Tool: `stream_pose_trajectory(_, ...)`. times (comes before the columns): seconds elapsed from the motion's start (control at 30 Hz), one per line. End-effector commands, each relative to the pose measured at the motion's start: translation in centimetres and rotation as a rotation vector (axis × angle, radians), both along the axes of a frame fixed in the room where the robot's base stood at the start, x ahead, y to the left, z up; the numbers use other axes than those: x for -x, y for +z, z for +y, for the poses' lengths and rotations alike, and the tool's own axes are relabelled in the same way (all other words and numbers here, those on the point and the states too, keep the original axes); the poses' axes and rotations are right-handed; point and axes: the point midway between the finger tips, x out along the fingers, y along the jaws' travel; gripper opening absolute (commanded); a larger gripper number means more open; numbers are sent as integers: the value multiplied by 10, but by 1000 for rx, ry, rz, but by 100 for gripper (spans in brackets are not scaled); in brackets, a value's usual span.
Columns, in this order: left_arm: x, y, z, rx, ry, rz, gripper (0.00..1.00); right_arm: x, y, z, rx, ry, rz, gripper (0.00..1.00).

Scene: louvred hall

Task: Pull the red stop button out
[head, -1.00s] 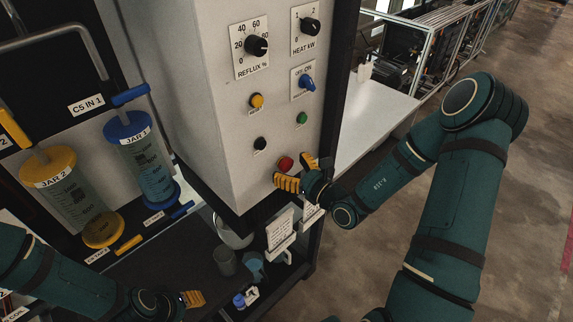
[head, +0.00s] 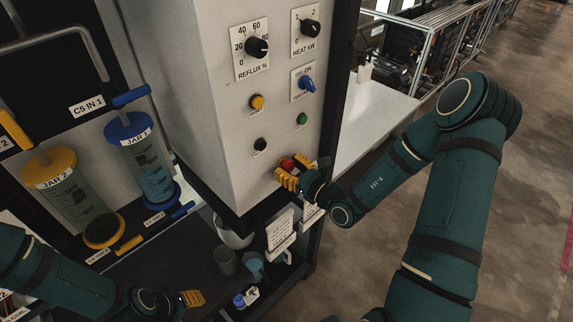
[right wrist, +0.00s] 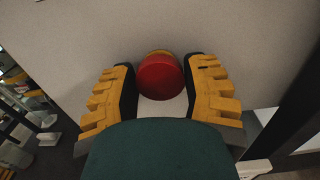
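The red stop button (head: 287,164) sits low on the light grey front of the control panel, below the green button. In the right wrist view the red button (right wrist: 160,77) lies between the two yellow-and-black fingers, with a yellow ring behind its head. My right gripper (head: 295,173) is at the panel, its fingers drawn in on either side of the button and appearing to touch it. It also shows in the right wrist view (right wrist: 160,88). My left gripper (head: 192,298) is low at the left, away from the panel; its opening is not clear.
A green button (head: 302,118), a yellow button (head: 257,101), a black button (head: 260,144) and a blue switch (head: 307,84) are on the panel above. Two jars stand at the left. A shelf below holds cups and a bowl. Floor at right is clear.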

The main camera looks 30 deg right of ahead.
Motion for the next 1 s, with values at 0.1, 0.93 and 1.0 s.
stream_pose_trajectory(0.1,0,0,0,0,0,1,47,0,0,0,0,0,-1,73)
stream_pose_trajectory(0.93,0,6,0,0,0,1,47,55,0,-20,0,-2,1,73)
stream_pose_trajectory(1.0,0,6,0,0,0,1,47,60,0,-21,0,-1,0,73)
